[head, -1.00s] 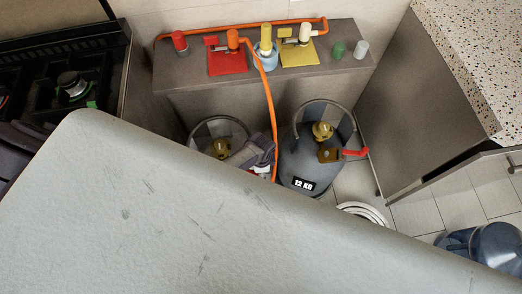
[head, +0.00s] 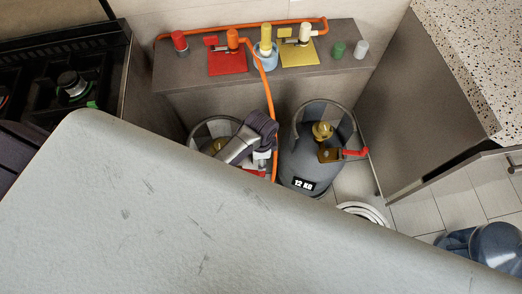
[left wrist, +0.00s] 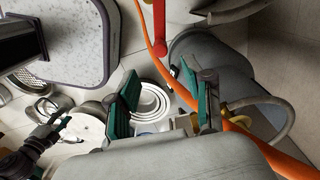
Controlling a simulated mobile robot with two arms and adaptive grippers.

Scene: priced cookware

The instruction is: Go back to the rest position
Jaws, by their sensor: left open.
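My left gripper (head: 262,160) is above the left gas cylinder (head: 207,131) in the head view, with a dark, ribbed wrist. In the left wrist view its two green-padded fingers (left wrist: 164,100) are apart, with nothing held between them. The orange hose (head: 267,90) runs down just beside the gripper; whether they touch is unclear. A dark gripper with green pads, seemingly my right one (left wrist: 45,140), shows at the left of the left wrist view. Its jaw opening is unclear.
A grey 12 KG cylinder (head: 298,160) stands right of my left gripper. Behind is a ledge (head: 200,80) with red and yellow fittings. A stove (head: 60,75) is at left, an open cabinet door (head: 410,100) at right. A blue bottle (head: 485,245) stands on the floor.

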